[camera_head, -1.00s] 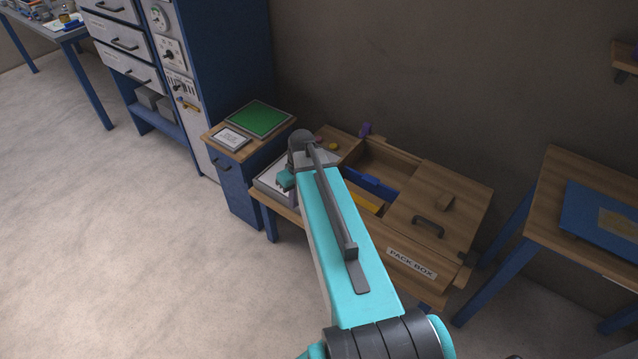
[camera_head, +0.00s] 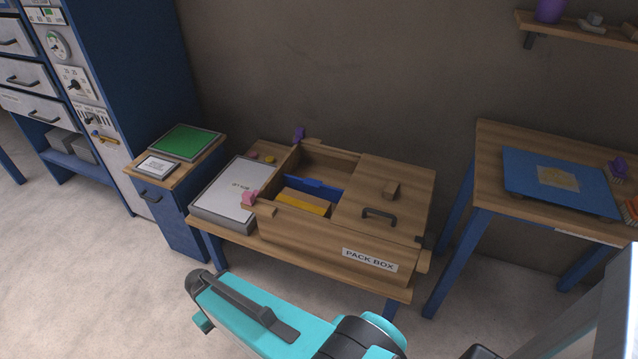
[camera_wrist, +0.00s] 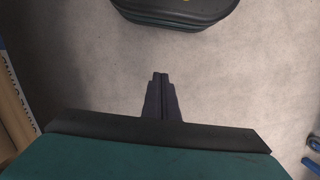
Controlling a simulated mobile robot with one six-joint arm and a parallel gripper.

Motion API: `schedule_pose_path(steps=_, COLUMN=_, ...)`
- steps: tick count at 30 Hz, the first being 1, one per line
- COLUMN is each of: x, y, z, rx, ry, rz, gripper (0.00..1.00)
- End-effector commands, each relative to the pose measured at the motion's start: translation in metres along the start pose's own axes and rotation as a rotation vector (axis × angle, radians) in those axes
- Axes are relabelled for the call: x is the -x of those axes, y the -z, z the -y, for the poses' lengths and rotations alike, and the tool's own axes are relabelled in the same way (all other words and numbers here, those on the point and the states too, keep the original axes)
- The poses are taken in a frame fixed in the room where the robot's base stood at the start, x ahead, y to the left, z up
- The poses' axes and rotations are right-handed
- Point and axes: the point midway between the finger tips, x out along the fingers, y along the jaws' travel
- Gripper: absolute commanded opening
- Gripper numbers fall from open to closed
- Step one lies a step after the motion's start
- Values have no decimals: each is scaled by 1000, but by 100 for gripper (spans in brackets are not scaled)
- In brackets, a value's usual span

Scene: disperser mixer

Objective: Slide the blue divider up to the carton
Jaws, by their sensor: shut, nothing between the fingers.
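The blue divider (camera_head: 316,187) stands inside the open left part of the wooden pack box (camera_head: 300,231), in the head view. A tan and yellow block, which looks like the carton (camera_head: 303,202), lies on the near side of the divider; its exact gap to the divider is hard to tell. My gripper (camera_wrist: 160,78) shows in the wrist view with its fingers together and nothing between them, above bare floor. It is away from the box, and the head view does not show its fingertips.
A wooden lid with a dark handle (camera_head: 379,214) covers the box's right part. A white tray (camera_head: 229,190) and pink clip (camera_head: 249,198) sit at its left. A side table with a blue mat (camera_head: 520,178) stands at right. Open floor lies in front.

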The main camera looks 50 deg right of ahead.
Motion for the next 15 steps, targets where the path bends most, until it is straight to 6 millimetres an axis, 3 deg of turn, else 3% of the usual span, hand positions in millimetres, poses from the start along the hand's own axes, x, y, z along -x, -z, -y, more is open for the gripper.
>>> schedule_pose_path(steps=1, x=-29, y=-6, z=1, rx=0, ry=-2, rz=21, gripper=0)
schedule_pose_path(steps=3, x=-53, y=-16, z=2, rx=0, ry=-3, rz=47, gripper=0)
schedule_pose_path(steps=15, x=-182, y=-73, z=3, rx=-1, ry=-9, rz=187, gripper=0)
